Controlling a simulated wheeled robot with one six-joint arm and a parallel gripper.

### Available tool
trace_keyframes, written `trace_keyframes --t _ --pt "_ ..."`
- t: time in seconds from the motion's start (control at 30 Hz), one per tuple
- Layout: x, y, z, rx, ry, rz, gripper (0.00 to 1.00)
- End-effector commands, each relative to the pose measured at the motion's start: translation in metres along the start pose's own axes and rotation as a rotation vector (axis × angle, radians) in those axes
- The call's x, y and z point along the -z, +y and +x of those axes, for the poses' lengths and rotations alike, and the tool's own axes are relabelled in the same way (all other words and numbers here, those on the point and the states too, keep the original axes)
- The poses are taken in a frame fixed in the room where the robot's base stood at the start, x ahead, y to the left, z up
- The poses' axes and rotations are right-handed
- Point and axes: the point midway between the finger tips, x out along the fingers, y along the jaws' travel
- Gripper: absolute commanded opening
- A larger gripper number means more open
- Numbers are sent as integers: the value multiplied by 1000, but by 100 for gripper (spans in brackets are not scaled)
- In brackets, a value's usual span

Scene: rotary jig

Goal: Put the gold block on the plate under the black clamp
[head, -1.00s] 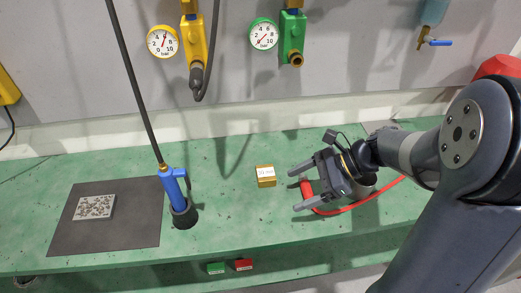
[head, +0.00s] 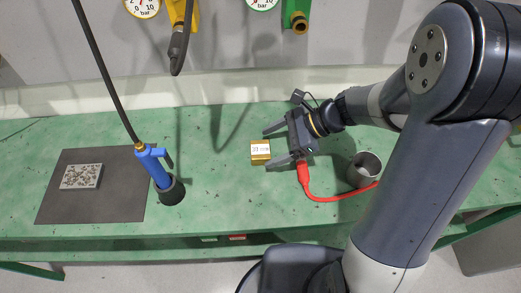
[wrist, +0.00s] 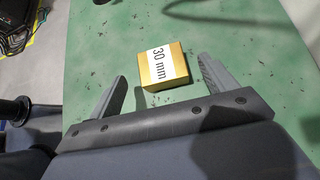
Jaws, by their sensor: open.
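The gold block (head: 260,152), labelled "30 mm", lies on the green bench. My gripper (head: 267,149) is open, with its fingers pointing left and reaching to either side of the block. In the wrist view the gold block (wrist: 157,70) shows between the two spread fingers, with a gap on each side and no visible contact. I see no black clamp in these views. A flat grey speckled slab (head: 82,177) lies on a dark mat at the left; I cannot tell if it is the plate.
A blue hose-hung tool (head: 155,168) stands in a dark holder between mat (head: 118,205) and block. The bench between blue tool and block is clear.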

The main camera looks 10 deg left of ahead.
Motion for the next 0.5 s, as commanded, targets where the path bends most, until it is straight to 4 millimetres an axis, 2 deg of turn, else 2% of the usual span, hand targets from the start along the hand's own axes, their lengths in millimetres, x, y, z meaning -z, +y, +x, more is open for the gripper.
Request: trace_keyframes --t 0.1,0.23,0.5 --pt "-3 -1 19 -6 -1 1 80" --pt "-2 -1 36 -5 -1 1 80" --pt "-2 -2 40 -1 0 1 80"
